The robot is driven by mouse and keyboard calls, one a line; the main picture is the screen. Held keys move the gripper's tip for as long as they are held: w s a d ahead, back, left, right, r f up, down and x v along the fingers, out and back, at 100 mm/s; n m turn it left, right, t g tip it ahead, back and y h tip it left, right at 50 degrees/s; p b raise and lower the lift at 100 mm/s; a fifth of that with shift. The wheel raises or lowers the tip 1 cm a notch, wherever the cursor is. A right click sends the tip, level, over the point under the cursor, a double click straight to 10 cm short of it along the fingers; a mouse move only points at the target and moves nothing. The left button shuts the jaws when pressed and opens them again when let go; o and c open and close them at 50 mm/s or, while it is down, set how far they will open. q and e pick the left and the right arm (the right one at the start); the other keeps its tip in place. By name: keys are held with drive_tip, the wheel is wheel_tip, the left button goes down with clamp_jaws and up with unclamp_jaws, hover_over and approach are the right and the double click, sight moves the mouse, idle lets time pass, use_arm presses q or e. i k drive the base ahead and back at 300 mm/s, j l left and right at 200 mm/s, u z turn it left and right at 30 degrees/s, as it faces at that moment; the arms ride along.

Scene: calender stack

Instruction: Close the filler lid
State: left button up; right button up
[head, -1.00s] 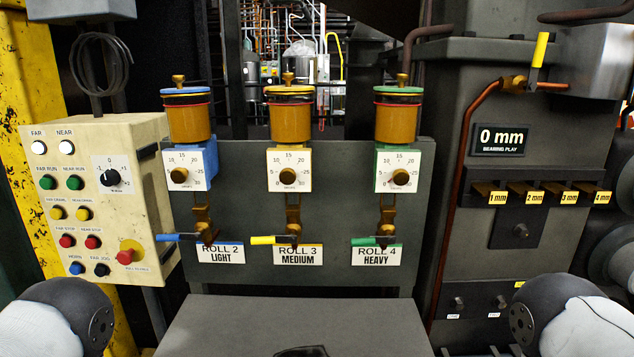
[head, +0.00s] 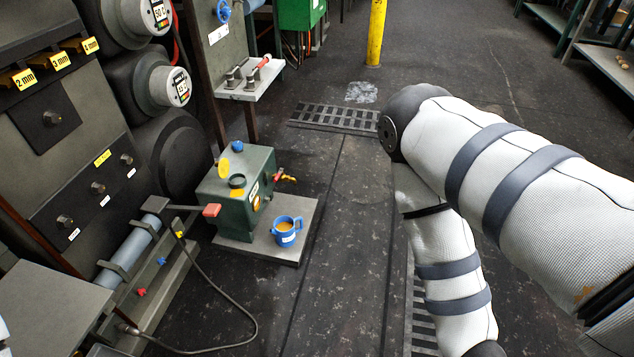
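A green box-shaped tank (head: 232,205) stands on a low grey plate. On its top is a dark round filler opening (head: 236,181). A yellow disc (head: 223,168), apparently the filler lid, stands tilted up behind the opening, so the opening looks uncovered. I cannot tell how the disc is hinged. My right arm fills the right side of the head view, well apart from the tank, and its gripper is out of frame. My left gripper is not in view either.
A blue mug (head: 287,231) of brown liquid stands on the plate (head: 305,215) beside the tank. A red-tipped lever (head: 211,210) sticks out at the tank's left. A black hose (head: 225,343) lies on the floor. The floor right of the plate is clear.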

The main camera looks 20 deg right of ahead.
sight(223, 165)
drive_tip(key=i+l+z, duration=0.1)
drive_tip(key=i+l, duration=0.3)
drive_tip(key=i, duration=0.2)
drive_tip(key=i+l, duration=0.4)
drive_tip(key=i, duration=0.75)
drive_tip(key=l+z, duration=0.05)
drive_tip(key=l, duration=0.05)
